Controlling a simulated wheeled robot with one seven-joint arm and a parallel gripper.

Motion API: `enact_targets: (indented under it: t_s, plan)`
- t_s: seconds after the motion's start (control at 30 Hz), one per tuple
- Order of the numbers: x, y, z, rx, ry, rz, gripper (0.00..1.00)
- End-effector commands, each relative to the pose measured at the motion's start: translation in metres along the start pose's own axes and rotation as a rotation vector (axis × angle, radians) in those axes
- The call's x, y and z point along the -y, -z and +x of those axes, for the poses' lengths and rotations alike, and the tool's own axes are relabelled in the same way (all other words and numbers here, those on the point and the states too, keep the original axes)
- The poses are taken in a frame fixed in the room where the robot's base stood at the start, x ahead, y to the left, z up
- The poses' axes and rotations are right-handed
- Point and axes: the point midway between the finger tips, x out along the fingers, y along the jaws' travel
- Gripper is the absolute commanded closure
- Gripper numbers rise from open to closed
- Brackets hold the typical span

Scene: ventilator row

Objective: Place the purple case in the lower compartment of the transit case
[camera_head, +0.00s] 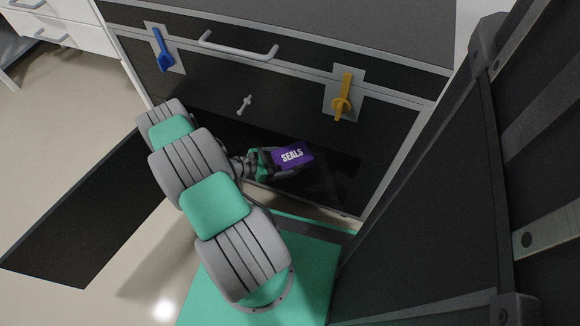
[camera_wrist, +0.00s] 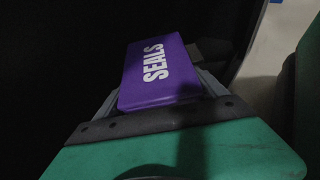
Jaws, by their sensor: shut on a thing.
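The purple case (camera_head: 293,155), labelled "SEALS", is held in my gripper (camera_head: 270,162) at the front of a dark case with grey edges (camera_head: 215,80), which looks like the transit case. Behind and below the purple case is a very dark area (camera_head: 325,185) low in that front; I cannot tell how deep it is. In the wrist view the purple case (camera_wrist: 163,72) lies between the fingers of my gripper (camera_wrist: 160,95), with its label facing the camera. Its far end is against darkness, so I cannot tell whether it touches anything.
The case front carries a grey handle (camera_head: 238,50), a blue latch (camera_head: 162,50), a yellow latch (camera_head: 342,98) and a small grey knob (camera_head: 244,104). A tall black panel (camera_head: 420,190) stands close on the right. A flat black area (camera_head: 75,225) lies on the floor at left. White drawers (camera_head: 50,35) stand at upper left.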

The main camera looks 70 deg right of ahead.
Motion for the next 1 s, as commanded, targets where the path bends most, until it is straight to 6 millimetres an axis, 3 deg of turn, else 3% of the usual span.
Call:
enact_targets:
  t_s: [0.03, 0.13, 0.37, 0.5, 0.87, 0.9, 1.0]
  plan:
    - [-0.004, 0.018, 0.014, 0.0, 0.004, -0.001, 0.68]
    - [-0.015, 0.029, 0.03, 0.0, 0.002, -0.002, 0.68]
    - [-0.029, 0.043, 0.05, 0.0, 0.002, -0.002, 0.68]
    - [-0.029, 0.067, 0.059, 0.0, 0.001, -0.006, 0.68]
    - [-0.029, 0.07, 0.06, -0.001, 0.0, -0.004, 0.68]
    - [-0.029, 0.069, 0.06, -0.002, 0.0, -0.005, 0.15]
    - [-0.029, 0.069, 0.06, -0.002, 0.0, -0.005, 0.07]
